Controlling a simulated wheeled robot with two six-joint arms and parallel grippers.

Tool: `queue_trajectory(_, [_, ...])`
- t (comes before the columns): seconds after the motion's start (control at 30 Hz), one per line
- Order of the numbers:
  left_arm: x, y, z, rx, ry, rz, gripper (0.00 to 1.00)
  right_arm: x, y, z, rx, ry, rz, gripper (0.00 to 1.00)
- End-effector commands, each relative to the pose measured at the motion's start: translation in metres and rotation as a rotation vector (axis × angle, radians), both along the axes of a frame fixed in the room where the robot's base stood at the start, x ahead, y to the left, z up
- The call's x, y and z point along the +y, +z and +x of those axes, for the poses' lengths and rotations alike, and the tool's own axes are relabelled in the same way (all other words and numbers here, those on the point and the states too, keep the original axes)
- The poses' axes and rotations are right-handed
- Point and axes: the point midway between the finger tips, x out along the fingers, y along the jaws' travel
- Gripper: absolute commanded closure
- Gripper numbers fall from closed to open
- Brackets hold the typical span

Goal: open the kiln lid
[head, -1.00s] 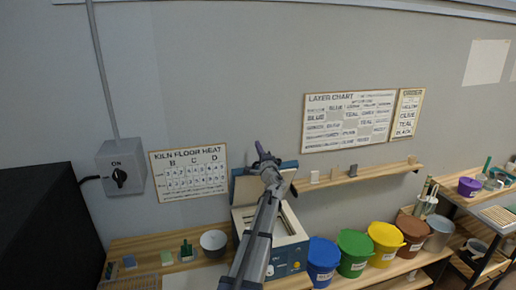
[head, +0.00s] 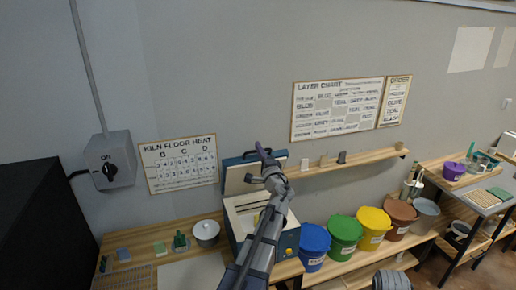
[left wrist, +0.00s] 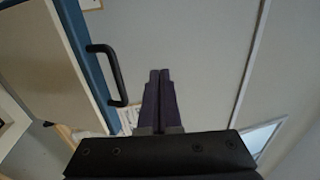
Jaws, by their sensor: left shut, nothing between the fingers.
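The kiln (head: 285,243) is a white and blue box on the wooden bench. Its lid (head: 236,179) stands raised at the back, pale inside with a blue edge, and the kiln's opening shows below it. My left arm crosses in front of the kiln and hides part of it. My left gripper (head: 262,150), with purple fingers, is by the top edge of the lid. In the left wrist view the fingers (left wrist: 158,98) are shut and empty, apart from the lid's black handle (left wrist: 119,75) on the left.
A wall switch box (head: 107,160) reads ON. A small shelf (head: 355,160) runs along the wall right of the lid.

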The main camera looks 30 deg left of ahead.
Motion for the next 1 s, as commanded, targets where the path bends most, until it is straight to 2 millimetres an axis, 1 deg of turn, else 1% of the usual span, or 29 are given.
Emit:
queue_trajectory(0.07, [-0.001, -0.005, 0.000, -0.002, 0.000, 0.004, 1.00, 0.000, -0.006, 0.000, 0.000, 0.000, 0.000, 1.00])
queue_trajectory(0.17, [-0.007, -0.022, 0.002, -0.010, -0.001, 0.018, 1.00, 0.000, -0.026, 0.000, 0.000, 0.001, 0.000, 1.00])
queue_trajectory(0.27, [-0.017, -0.048, 0.003, -0.030, -0.001, 0.047, 1.00, 0.000, -0.059, 0.000, -0.001, 0.001, -0.001, 1.00])
queue_trajectory(0.3, [-0.023, -0.058, 0.004, -0.039, -0.002, 0.063, 1.00, 0.000, -0.074, 0.000, -0.001, 0.002, -0.001, 1.00])
queue_trajectory(0.5, [-0.051, -0.104, 0.006, -0.095, -0.008, 0.138, 1.00, 0.000, -0.139, 0.000, -0.002, 0.004, -0.001, 1.00])
queue_trajectory(0.6, [-0.065, -0.123, 0.006, -0.125, -0.013, 0.173, 1.00, 0.000, -0.168, 0.000, -0.002, 0.005, -0.001, 1.00])
queue_trajectory(0.7, [-0.077, -0.138, 0.006, -0.153, -0.019, 0.204, 1.00, 0.000, -0.190, 0.001, -0.003, 0.006, -0.002, 1.00])
queue_trajectory(0.83, [-0.088, -0.149, 0.005, -0.180, -0.025, 0.231, 1.00, 0.000, -0.209, 0.001, -0.003, 0.007, -0.002, 1.00])
queue_trajectory(1.0, [-0.096, -0.152, 0.005, -0.195, -0.030, 0.249, 1.00, 0.000, -0.217, 0.001, -0.003, 0.007, -0.002, 1.00])
